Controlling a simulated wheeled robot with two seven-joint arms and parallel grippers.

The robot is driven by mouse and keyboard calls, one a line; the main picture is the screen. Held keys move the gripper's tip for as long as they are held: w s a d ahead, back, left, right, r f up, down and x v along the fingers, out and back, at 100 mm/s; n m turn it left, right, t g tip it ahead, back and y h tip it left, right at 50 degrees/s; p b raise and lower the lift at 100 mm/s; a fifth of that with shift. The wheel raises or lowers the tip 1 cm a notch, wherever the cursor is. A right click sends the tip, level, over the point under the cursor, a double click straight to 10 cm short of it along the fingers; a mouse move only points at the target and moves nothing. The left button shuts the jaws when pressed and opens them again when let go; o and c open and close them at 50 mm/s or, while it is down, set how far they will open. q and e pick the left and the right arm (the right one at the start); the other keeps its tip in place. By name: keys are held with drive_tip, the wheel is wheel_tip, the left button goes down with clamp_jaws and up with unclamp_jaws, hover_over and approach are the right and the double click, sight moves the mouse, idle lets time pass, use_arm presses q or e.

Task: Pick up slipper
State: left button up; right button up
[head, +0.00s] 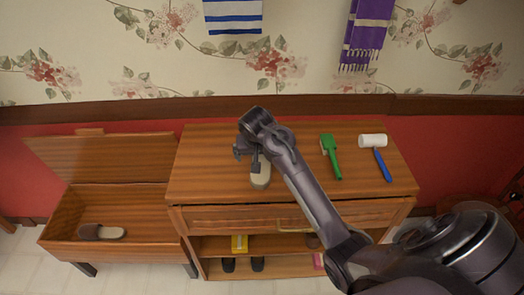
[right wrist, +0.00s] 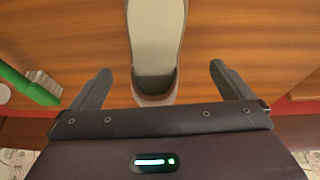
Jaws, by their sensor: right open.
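A slipper (head: 261,173) with a pale insole lies on top of the wooden cabinet (head: 205,165), partly hidden behind my right gripper (head: 248,158). In the right wrist view the slipper (right wrist: 155,50) lies between the two spread fingers of my right gripper (right wrist: 155,85), with a gap on each side. The right gripper is open and empty, over the cabinet top. A second slipper (head: 102,232), brownish with a pale opening, lies inside the open wooden box (head: 150,240) at the left. My left gripper is not in view.
A green brush (head: 331,158) and a lint roller (head: 376,153) with a blue handle lie on the cabinet top, right of my gripper. Dark shoes (head: 243,265) and a yellow item (head: 240,243) sit on the shelves below. The cabinet top's left part is clear.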

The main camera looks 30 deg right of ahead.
drive_tip(key=shift+m, duration=0.7)
drive_tip(key=w+d+r, duration=0.2)
drive_tip(key=w, duration=0.1)
drive_tip(key=shift+d, duration=0.1)
drive_tip(key=shift+w+d, duration=0.2)
drive_tip(key=shift+w, duration=0.1)
drive_tip(key=x, duration=0.7)
drive_tip(key=shift+s+d+f+p, duration=0.2)
drive_tip(key=shift+d+p, duration=0.1)
drive_tip(key=shift+p, duration=0.1)
drive_tip(key=c, duration=1.1)
